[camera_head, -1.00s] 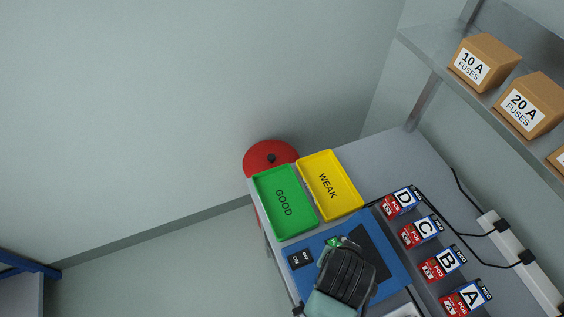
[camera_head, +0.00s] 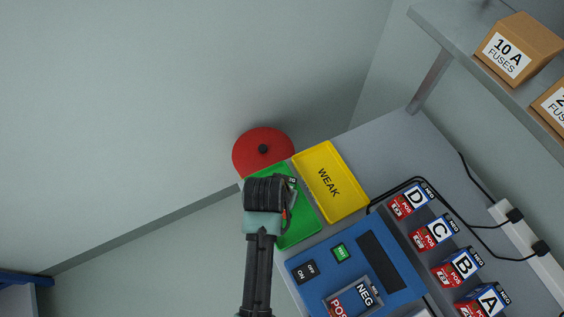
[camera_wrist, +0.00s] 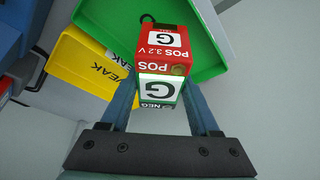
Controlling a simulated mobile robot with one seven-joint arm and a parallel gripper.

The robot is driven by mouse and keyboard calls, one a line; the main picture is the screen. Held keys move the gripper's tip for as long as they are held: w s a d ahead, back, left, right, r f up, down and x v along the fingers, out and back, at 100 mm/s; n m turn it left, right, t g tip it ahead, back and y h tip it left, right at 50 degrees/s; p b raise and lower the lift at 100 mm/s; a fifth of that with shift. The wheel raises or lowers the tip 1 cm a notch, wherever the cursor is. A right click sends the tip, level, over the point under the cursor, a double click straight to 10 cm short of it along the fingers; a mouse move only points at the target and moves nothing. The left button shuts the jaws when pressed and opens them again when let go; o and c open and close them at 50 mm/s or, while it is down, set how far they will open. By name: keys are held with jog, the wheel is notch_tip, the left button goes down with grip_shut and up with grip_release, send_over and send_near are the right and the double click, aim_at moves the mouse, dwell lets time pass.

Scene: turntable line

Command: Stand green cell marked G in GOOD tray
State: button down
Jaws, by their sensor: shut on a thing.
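The green cell marked G (camera_wrist: 162,88), with a red POS end (camera_wrist: 162,46), is between my gripper's fingers (camera_wrist: 164,84) in the wrist view. My gripper (camera_head: 288,195) is shut on it. In the head view my gripper is over the green GOOD tray (camera_head: 306,228) and covers its label; only a small bit of the cell shows. The GOOD tray also fills the top of the wrist view (camera_wrist: 205,45), behind the cell. I cannot tell whether the cell touches the tray floor.
The yellow WEAK tray (camera_head: 345,205) adjoins the GOOD tray on the right. A blue tester (camera_head: 325,272) with a cell (camera_head: 353,300) in it lies nearer. Cells D (camera_head: 412,201), C, B and A stand in a row at right. A red round object (camera_head: 258,145) is behind the trays.

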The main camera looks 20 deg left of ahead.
jog(key=shift+w+f, duration=0.1)
jog(key=shift+f, duration=1.65)
jog(key=shift+f, duration=0.15)
jog(key=shift+c, duration=0.6)
grip_release()
jog(key=v, duration=1.2)
jog(key=shift+p, duration=0.3)
